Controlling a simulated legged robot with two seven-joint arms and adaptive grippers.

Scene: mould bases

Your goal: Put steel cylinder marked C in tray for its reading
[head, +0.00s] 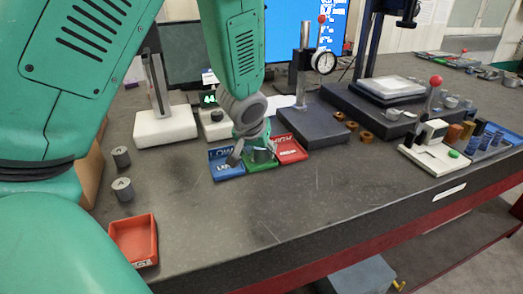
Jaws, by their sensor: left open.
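My left gripper (250,157) reaches down from the top with its fingers open over the green tray (262,167). A small grey cylinder (260,155) appears to be in the green tray between the fingers; its mark cannot be read. The blue tray (227,172), lettered LOW, is on the left, and the red tray (291,150) is on the right. A steel cylinder marked A (123,189) stands at the left of the table. Another steel cylinder (121,156) stands behind it, its letter not readable. My right gripper is not in view.
An orange-red reject tray (133,242) lies at the front left. A white-based stand (165,126) and a gauge with a green display (209,100) stand behind. A dial-gauge stand (312,127) is right of the trays. The front middle of the table is clear.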

